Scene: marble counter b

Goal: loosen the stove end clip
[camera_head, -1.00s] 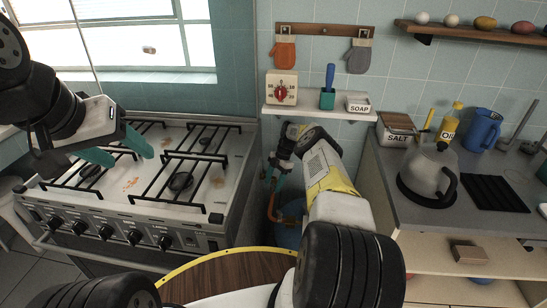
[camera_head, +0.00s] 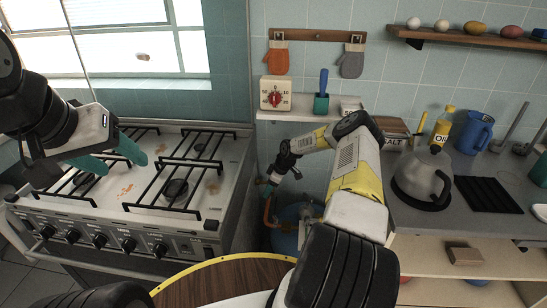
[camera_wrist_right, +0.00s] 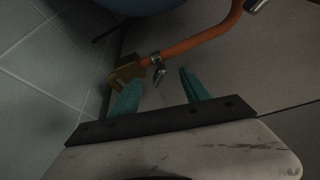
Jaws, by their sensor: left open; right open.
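In the right wrist view a small metal clip (camera_wrist_right: 157,66) with a tab sits around the orange hose (camera_wrist_right: 195,43), beside a brass fitting (camera_wrist_right: 127,73). My right gripper (camera_wrist_right: 163,86) is open, its teal fingers either side of the clip's tab and apart from it. In the head view my right gripper (camera_head: 270,187) reaches down into the gap beside the stove (camera_head: 130,195), above the orange hose (camera_head: 267,212); the clip is too small to tell there. My left gripper (camera_head: 118,158) is open and empty over the stove top.
A blue gas bottle (camera_head: 287,237) stands in the gap between stove and counter. A shelf (camera_head: 300,112) with a timer (camera_head: 274,93) is above my right arm. A kettle (camera_head: 424,178) stands on the right counter.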

